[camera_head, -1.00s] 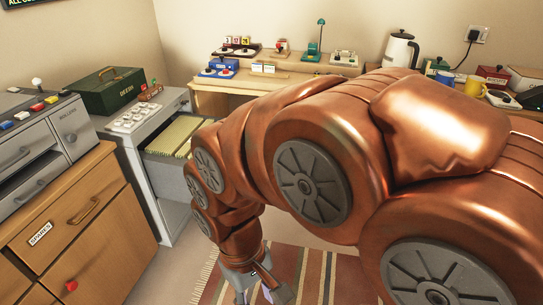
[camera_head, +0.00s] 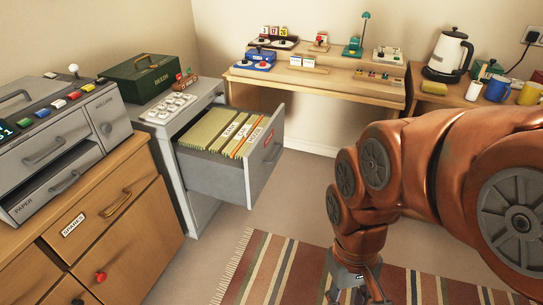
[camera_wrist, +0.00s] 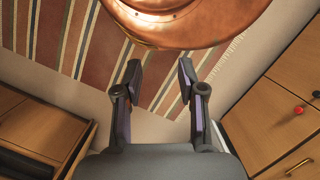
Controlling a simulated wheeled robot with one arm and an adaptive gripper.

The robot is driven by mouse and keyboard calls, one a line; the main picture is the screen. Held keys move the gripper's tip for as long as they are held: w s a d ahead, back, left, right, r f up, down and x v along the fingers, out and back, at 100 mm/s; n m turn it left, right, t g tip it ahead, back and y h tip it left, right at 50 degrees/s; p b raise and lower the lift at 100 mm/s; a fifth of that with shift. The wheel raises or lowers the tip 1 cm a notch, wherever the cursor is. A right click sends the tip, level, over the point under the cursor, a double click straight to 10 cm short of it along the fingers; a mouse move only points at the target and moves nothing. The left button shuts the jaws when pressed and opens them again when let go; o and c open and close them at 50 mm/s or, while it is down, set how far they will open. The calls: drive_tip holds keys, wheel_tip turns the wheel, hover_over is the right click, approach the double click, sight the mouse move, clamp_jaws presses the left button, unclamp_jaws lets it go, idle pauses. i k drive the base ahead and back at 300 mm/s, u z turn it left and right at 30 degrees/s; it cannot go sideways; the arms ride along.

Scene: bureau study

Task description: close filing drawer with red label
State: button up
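The grey filing cabinet (camera_head: 186,107) has its upper drawer (camera_head: 217,178) pulled out, with tan folders and paper tabs (camera_head: 232,136) inside. A small red label (camera_head: 271,154) shows on the drawer's front panel, seen at a slant. My gripper (camera_head: 360,298) hangs low over the striped rug, to the right of the drawer and apart from it; its tips are cut off at the picture's bottom edge. In the wrist view my gripper (camera_wrist: 160,75) has its two fingers spread with nothing between them. The filing drawer does not show in the wrist view.
A wooden cabinet (camera_head: 130,235) with a grey paper unit (camera_head: 50,150) stands at the left. A green box (camera_head: 140,78) sits on the filing cabinet. A wooden desk (camera_head: 310,88) stands behind. Bare floor (camera_head: 290,205) lies between the drawer and the rug (camera_head: 275,265).

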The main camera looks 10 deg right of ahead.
sight(202, 148)
drive_tip(key=k, duration=0.3)
drive_tip(key=u, duration=0.8)
drive_tip(key=i, duration=1.3)
drive_tip(key=z, duration=0.5)
